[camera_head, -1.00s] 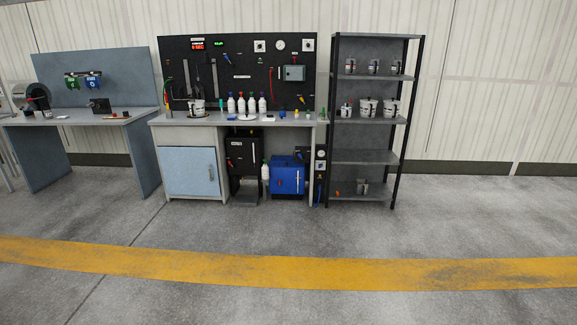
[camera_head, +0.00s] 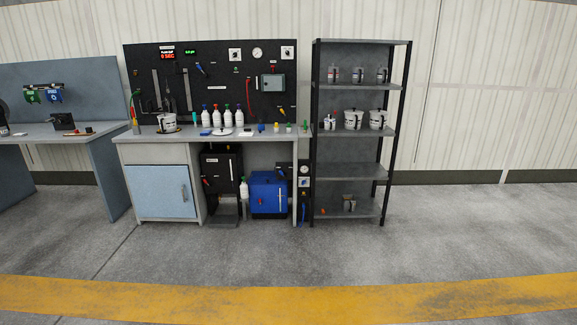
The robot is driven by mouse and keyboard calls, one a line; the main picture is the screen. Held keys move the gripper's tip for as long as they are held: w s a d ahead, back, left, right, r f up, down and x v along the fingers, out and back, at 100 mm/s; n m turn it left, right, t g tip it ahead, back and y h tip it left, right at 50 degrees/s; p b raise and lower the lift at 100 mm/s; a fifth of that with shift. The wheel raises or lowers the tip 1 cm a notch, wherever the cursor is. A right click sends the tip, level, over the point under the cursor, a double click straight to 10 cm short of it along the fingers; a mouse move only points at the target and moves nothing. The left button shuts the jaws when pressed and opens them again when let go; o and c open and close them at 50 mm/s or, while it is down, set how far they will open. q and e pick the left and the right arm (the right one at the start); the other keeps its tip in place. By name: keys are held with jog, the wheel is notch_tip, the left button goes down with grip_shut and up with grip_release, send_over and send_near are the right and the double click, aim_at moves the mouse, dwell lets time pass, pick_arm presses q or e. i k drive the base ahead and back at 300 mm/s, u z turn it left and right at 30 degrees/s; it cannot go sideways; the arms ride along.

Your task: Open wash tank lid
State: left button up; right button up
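Under the workbench stand a black box-shaped unit (camera_head: 222,170) with a pale vertical handle and a blue box-shaped unit (camera_head: 267,195) with a pale vertical bar on its front. I cannot tell from the view which of them is the wash tank, as any labels are too small to read. No raised lid shows on either. A white bottle (camera_head: 244,188) stands between them. Both units are some distance in front of me, across the floor. Neither of my grippers is in view.
The workbench (camera_head: 160,152) has a blue cabinet door (camera_head: 160,192), with bottles and a pot on top. A black tool panel (camera_head: 220,72) rises behind. A shelf rack (camera_head: 355,170) with pots stands right, another bench (camera_head: 105,160) left. The floor (camera_head: 220,255) ahead, crossed by a yellow stripe (camera_head: 300,297), is clear.

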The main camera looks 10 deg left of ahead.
aim_at(254, 180)
jog(key=u, duration=0.7)
jog(key=i, duration=2.35)
jog(key=u, duration=0.25)
